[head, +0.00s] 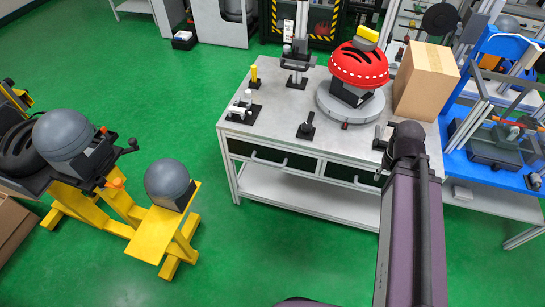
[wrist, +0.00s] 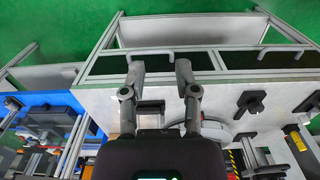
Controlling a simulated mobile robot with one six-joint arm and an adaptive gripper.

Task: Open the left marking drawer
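The marking table (head: 290,127) has two dark-fronted drawers side by side under its grey top. The left drawer (head: 257,155), with a light bar handle (head: 268,161), looks shut. In the wrist view, this drawer's handle (wrist: 285,49) shows toward the right. The right drawer (head: 340,172) also looks shut, and its handle (wrist: 155,52) shows just beyond my fingertips. My gripper (wrist: 160,66) is open and empty, its two fingers apart above the table's front edge by the right drawer. It is away from the left drawer's handle. In the head view my arm hides part of the table's right side.
A red helmet (head: 357,66) sits on a round grey turntable (head: 350,108) on the table. A cardboard box (head: 426,82) stands right of it. Small fixtures stand near the table's left edge. Yellow stands (head: 158,232) with grey helmets are at left. Green floor before the left drawer is clear.

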